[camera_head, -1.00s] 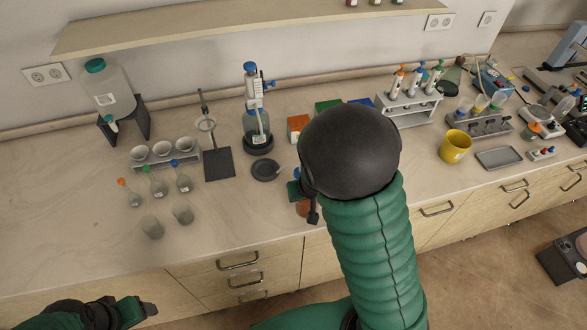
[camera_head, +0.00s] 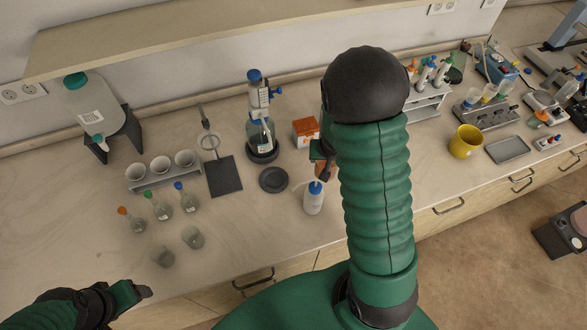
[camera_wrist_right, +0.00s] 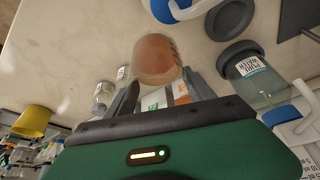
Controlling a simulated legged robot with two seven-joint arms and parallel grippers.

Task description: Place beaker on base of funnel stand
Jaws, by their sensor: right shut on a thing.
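A glass beaker with an orange-brown tint (camera_wrist_right: 158,58) is between the fingertips of my right gripper (camera_wrist_right: 160,82), which is shut on it. In the head view my right gripper (camera_head: 320,158) is partly hidden by my arm, and only a bit of the beaker (camera_head: 325,170) shows. It appears raised over the bench. The funnel stand has a black base plate (camera_head: 224,177), a rod and a ring (camera_head: 208,141). It stands left of my right gripper, and its base looks empty. My left gripper (camera_head: 137,292) is at the lower left, empty; its finger gap is unclear.
A wash bottle (camera_head: 313,198) and a dark disk (camera_head: 273,180) lie between gripper and stand. A dispenser bottle (camera_head: 262,138) stands behind the disk. Left of the stand are a cup rack (camera_head: 163,178), several flasks and two beakers (camera_head: 193,237).

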